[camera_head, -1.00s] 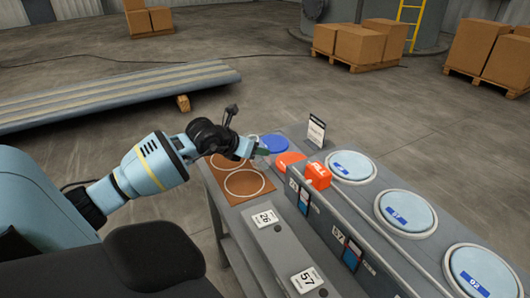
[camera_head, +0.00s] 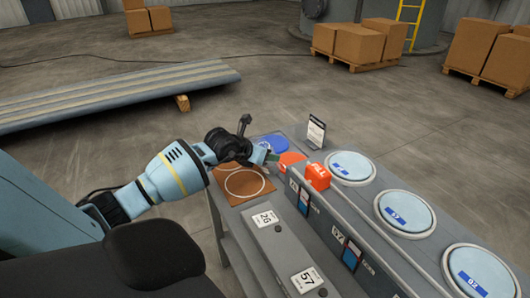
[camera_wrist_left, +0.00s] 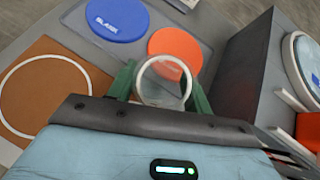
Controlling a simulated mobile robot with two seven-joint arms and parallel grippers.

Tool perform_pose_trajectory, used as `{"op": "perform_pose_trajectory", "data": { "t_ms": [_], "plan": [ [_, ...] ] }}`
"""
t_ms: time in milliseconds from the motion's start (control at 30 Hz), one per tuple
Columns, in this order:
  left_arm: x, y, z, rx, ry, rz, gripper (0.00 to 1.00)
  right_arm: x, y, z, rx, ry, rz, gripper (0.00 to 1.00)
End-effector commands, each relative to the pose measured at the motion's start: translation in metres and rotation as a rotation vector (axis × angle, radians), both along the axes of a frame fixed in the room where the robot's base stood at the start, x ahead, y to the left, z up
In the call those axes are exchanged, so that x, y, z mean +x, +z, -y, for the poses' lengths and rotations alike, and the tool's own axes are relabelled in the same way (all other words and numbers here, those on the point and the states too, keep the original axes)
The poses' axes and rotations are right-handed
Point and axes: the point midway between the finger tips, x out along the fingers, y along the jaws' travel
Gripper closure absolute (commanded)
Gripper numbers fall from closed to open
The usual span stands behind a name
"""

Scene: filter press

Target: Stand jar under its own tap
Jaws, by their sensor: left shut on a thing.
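My left gripper (camera_wrist_left: 161,88) has its green fingers closed on either side of a clear round jar (camera_wrist_left: 163,62) with a pale rim, seen from above in the left wrist view. The jar is in front of the orange disc, which shows partly through its mouth. I cannot tell whether its base touches the surface below. In the head view my left gripper (camera_head: 266,155) is above the bench's far end, right of the brown mat; the jar is hard to make out there. No tap can be clearly picked out. My right gripper is not in view.
A grey raised unit with round lids (camera_head: 405,212) and an orange block (camera_head: 317,176) stands right. Cards 26 (camera_head: 265,219) and 57 (camera_head: 307,280) mark the lower ledge.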

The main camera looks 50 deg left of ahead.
Motion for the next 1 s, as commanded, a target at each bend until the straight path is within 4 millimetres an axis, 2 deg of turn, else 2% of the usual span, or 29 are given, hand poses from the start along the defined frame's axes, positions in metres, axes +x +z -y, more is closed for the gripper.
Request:
{"op": "perform_pose_trajectory", "data": {
  "t_ms": [233,267,400,767,1000],
  "plan": [
    [0.0,-0.001,0.0,0.0,0.0,0.0,0.72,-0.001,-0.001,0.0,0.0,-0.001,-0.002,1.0],
    [0.0,-0.001,0.0,0.0,0.0,0.0,0.46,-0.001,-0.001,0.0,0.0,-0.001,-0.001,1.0],
    [0.0,0.0,0.0,0.0,0.0,0.0,0.28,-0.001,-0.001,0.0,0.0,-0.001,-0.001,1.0],
    [-0.002,0.002,0.0,0.001,-0.001,0.0,0.28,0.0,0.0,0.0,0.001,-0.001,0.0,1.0],
    [-0.026,0.019,0.0,0.004,-0.003,-0.001,0.28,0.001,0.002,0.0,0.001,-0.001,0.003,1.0]
  ]
}}
